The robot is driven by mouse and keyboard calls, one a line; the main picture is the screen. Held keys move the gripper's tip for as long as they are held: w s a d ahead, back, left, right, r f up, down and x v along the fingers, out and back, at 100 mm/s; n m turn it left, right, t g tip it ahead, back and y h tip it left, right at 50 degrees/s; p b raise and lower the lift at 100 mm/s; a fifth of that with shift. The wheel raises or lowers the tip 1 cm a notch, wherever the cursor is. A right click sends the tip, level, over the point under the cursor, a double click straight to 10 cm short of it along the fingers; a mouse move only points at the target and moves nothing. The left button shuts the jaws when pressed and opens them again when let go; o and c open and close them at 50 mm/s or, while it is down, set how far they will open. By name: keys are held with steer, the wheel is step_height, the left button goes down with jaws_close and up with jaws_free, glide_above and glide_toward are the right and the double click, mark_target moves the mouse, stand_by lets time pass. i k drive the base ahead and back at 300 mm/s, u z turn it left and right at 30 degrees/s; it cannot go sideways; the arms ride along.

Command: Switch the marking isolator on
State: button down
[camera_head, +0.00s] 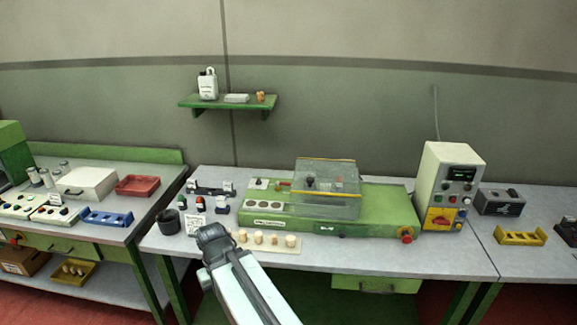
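A cream control cabinet (445,185) stands on the right part of the middle bench. It has a dark display and several coloured buttons. Low on its front is a yellow plate with a red rotary handle (439,219), which looks like an isolator switch. Its on/off position and any label are too small to read. My gripper (212,236) is over the front left of the bench, far to the left of the cabinet and touching nothing that I can make out. Its fingers are too small and dark to tell open from shut.
A green marking machine (385,206) with a clear cover and a red knob (406,235) lies between my gripper and the cabinet. Cork stoppers (258,238) stand on a strip in front. A yellow rack (520,237) and grey box (500,202) are right of the cabinet.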

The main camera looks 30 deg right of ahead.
mark_target(439, 220)
steer(key=z, duration=3)
steer(key=k, duration=0.55)
steer(key=u, duration=1.55)
steer(key=i, duration=1)
steer(key=z, duration=0.05)
